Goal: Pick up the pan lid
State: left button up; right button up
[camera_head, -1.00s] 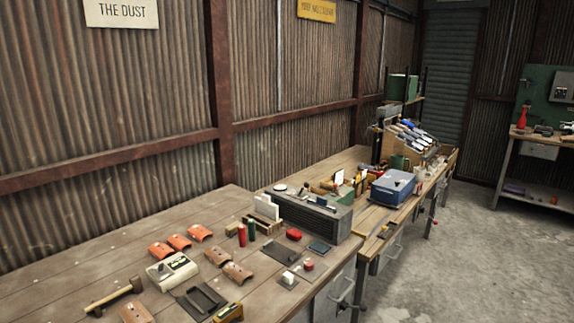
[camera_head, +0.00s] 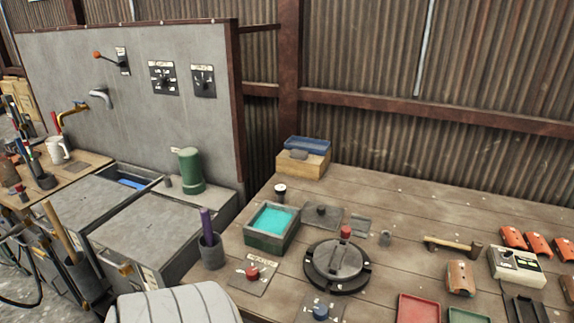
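A round dark base (camera_head: 365,281) stands on the wooden workbench, right of centre in the head view. On it lies a grey round lid-like disc (camera_head: 335,262) with a raised bar across it. It is the only thing in view that looks like a pan lid, but I cannot be sure that it is one. A red knob (camera_head: 346,232) shows at its far side. Neither of my grippers is in view.
A turquoise-filled tray (camera_head: 272,222), a cup with a purple handle (camera_head: 210,247) and a red button plate (camera_head: 253,273) stand left of the disc. A hammer (camera_head: 452,245) lies right. A pale rounded shape (camera_head: 175,305) fills the bottom left.

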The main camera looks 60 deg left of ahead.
aim_at(324, 216)
jog(key=u, duration=1.65)
